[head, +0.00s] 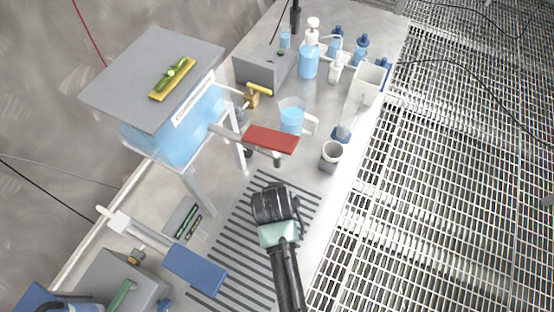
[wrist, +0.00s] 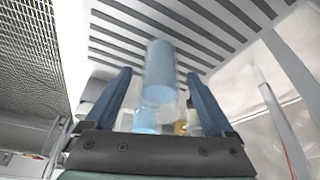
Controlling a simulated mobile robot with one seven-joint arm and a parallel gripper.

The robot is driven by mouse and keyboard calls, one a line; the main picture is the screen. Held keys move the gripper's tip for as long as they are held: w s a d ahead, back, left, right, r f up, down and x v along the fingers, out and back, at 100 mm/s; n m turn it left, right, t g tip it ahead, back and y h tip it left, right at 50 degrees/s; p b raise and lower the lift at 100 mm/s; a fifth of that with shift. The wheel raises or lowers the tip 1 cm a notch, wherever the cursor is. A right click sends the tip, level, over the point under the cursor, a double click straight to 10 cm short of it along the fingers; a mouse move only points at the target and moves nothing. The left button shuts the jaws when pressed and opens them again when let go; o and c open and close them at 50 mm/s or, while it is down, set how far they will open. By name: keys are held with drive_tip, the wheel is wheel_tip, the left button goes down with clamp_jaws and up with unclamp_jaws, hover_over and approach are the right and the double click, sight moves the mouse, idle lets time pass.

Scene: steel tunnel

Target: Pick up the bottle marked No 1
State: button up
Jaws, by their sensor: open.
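A pump bottle (head: 308,62) with blue liquid and a white top stands on the bench in the head view. Several smaller blue-capped bottles stand near it, one of them right of the pump bottle (head: 361,50). No number is readable on any. My gripper (head: 273,190) is low over the slatted mat, nearer than these bottles. In the wrist view my gripper (wrist: 160,100) is open, its blue fingers apart. A clear vessel with blue liquid (wrist: 160,70) shows between them; I cannot tell which vessel it is, nor whether it is touched.
A jug of blue liquid (head: 291,120) and a grey cup (head: 333,156) stand beyond my gripper. A red plate (head: 271,139) juts out beside the jug. A tank (head: 185,125) stands left. The slatted mat (head: 228,235) is mostly clear; grating (head: 430,180) lies right of the bench.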

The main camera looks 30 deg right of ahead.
drive_tip(key=shift+x, duration=1.25)
drive_tip(key=shift+s+a, duration=0.1)
drive_tip(key=shift+s, duration=0.05)
clamp_jaws()
drive_tip(key=shift+r, duration=0.15)
